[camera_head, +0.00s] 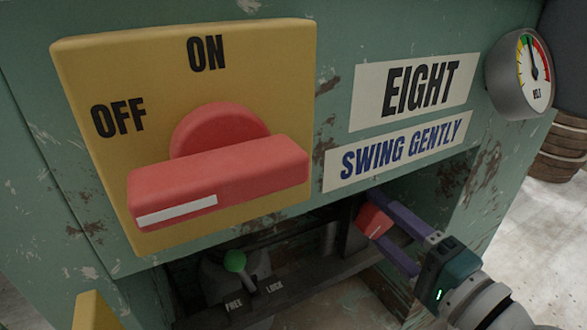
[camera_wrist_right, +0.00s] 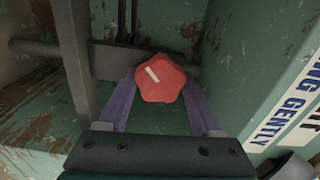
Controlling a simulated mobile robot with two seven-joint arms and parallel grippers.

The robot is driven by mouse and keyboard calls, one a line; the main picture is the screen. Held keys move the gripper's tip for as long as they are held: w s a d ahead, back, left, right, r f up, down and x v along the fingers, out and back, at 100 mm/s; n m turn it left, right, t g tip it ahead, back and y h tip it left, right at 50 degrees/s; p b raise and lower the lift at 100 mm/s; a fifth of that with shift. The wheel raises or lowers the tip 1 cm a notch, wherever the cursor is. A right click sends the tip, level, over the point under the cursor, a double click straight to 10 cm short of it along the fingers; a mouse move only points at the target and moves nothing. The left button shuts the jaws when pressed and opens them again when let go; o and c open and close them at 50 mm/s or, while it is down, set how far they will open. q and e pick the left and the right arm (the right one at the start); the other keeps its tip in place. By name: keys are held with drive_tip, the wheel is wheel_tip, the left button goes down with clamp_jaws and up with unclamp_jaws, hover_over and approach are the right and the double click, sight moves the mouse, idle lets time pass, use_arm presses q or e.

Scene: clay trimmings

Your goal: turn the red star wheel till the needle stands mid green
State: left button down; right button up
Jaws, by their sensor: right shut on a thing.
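The red star wheel (camera_head: 373,221) sits in the recess under the panel. In the right wrist view the star wheel (camera_wrist_right: 160,88) faces me, its white mark tilted to the upper left. My right gripper (camera_head: 376,213) is shut on the wheel, with purple fingers (camera_wrist_right: 158,92) on both sides of it. The round gauge (camera_head: 520,73) is at the upper right. Its dark needle points up and slightly left, at or near the green band; its exact place in the band is too small to tell. My left gripper is not in view.
A big red switch handle (camera_head: 220,180) on a yellow ON/OFF plate (camera_head: 85,65) fills the left. The recess walls and panel edge lie close around my right gripper.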

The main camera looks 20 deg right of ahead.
drive_tip(key=shift+m, duration=1.1)
drive_tip(key=o, duration=1.4)
drive_tip(key=shift+s, duration=0.35)
drive_tip(key=s, duration=0.3)
drive_tip(key=s+p, duration=0.1)
drive_tip(key=s, duration=0.2)
drive_tip(key=s+p, duration=0.1)
drive_tip(key=s, duration=0.2)
drive_tip(key=shift+s+d, duration=0.15)
drive_tip(key=shift+d, duration=0.25)
